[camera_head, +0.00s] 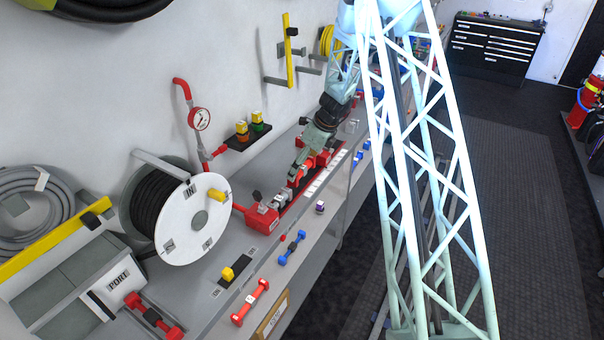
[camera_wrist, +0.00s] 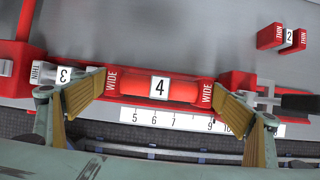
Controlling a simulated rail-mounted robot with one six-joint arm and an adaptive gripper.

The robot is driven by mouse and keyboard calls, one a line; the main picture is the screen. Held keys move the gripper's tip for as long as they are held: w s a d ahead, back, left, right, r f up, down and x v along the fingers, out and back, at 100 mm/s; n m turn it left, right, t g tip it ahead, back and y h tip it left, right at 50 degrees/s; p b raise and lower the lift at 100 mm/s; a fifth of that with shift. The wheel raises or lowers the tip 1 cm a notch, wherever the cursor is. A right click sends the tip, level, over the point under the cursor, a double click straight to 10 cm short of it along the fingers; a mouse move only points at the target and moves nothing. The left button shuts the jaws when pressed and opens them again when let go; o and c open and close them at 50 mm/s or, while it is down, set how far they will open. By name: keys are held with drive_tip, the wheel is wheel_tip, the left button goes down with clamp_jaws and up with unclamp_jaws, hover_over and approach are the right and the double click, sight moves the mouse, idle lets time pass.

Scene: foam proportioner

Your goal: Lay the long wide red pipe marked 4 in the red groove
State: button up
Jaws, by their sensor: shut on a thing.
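The red pipe marked 4 (camera_wrist: 185,90), with WIDE printed at both ends, lies lengthwise between the two gold-padded fingers of my gripper (camera_wrist: 163,98) in the wrist view. My gripper is shut on it, one finger at each end. The pipe is in line with the red groove (camera_wrist: 25,54), over or in it; I cannot tell whether it rests on the bottom. A grey piece marked 3 (camera_wrist: 62,75) is at its left and another grey fitting (camera_wrist: 265,88) at its right. In the head view my gripper (camera_head: 301,168) reaches down to the red fixture (camera_head: 262,218), and largely hides the pipe.
A white number scale (camera_wrist: 150,115) runs along the groove's front. In the head view, a blue dumbbell-shaped piece (camera_head: 291,248) and a red one (camera_head: 249,303) lie toward the front. A gauge (camera_head: 200,119) stands behind.

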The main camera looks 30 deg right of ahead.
sight(302, 172)
drive_tip(key=shift+f, duration=1.55)
drive_tip(key=shift+f, duration=0.1)
drive_tip(key=o, duration=0.8)
drive_tip(key=shift+b, duration=0.3)
drive_tip(key=p+v, duration=0.1)
drive_tip(key=v, duration=1.1)
drive_tip(key=shift+w, duration=0.1)
